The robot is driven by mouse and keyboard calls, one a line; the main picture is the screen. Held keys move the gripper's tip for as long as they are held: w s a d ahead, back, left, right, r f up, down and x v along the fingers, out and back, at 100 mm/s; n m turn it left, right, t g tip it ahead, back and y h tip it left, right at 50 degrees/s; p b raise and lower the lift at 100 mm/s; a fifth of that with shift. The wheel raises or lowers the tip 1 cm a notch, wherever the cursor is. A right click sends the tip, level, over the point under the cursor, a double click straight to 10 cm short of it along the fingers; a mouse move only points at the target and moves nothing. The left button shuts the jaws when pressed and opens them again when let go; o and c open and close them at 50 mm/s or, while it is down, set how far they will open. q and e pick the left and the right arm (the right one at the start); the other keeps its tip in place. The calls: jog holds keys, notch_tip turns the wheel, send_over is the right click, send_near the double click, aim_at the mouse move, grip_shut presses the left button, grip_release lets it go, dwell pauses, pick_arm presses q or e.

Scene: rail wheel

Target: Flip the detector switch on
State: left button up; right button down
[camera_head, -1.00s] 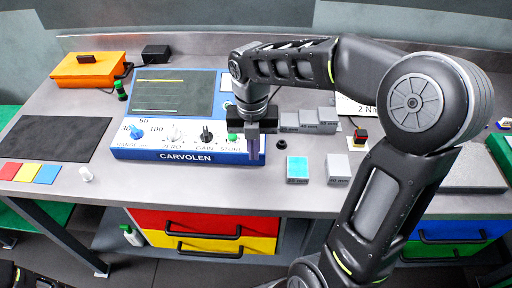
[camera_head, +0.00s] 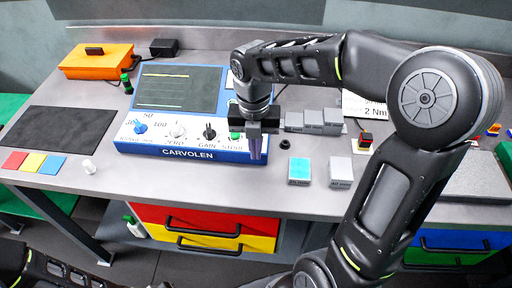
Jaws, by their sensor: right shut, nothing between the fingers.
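The detector is the blue and white box marked CARVOLEN (camera_head: 188,154), with a dark sloped screen (camera_head: 178,88) showing thin yellowish lines. Its front panel carries a blue knob (camera_head: 140,127), a white knob (camera_head: 178,131), a black knob (camera_head: 209,132) and a green button (camera_head: 235,136). My right gripper (camera_head: 256,152) is shut and empty, pointing down at the right end of the detector's front. It hides part of that end, and I cannot tell whether it touches. I cannot make out a separate switch. My left gripper is not in view.
Grey blocks (camera_head: 312,122) stand right of the gripper, with a cyan-topped block (camera_head: 299,170) and another grey block (camera_head: 341,171) nearer. An orange case (camera_head: 97,62) and a black mat (camera_head: 58,133) lie left.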

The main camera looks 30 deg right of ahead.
jog(key=shift+t, duration=0.6)
jog(key=w+d+r, duration=0.2)
jog(key=w, duration=0.1)
jog(key=shift+w+d+r, duration=0.1)
jog(key=shift+d+r, duration=0.2)
jog(key=shift+r, duration=0.1)
jog(key=shift+w+d+f, duration=0.25)
jog(key=shift+d+f, duration=0.1)
jog(key=shift+d, duration=0.15)
jog(key=shift+s+a+r, duration=0.1)
jog(key=shift+a+r, duration=0.15)
jog(key=shift+a, duration=0.15)
jog(key=shift+a+r+p, duration=0.1)
jog(key=shift+r+p, duration=0.45)
jog(key=shift+p, duration=0.15)
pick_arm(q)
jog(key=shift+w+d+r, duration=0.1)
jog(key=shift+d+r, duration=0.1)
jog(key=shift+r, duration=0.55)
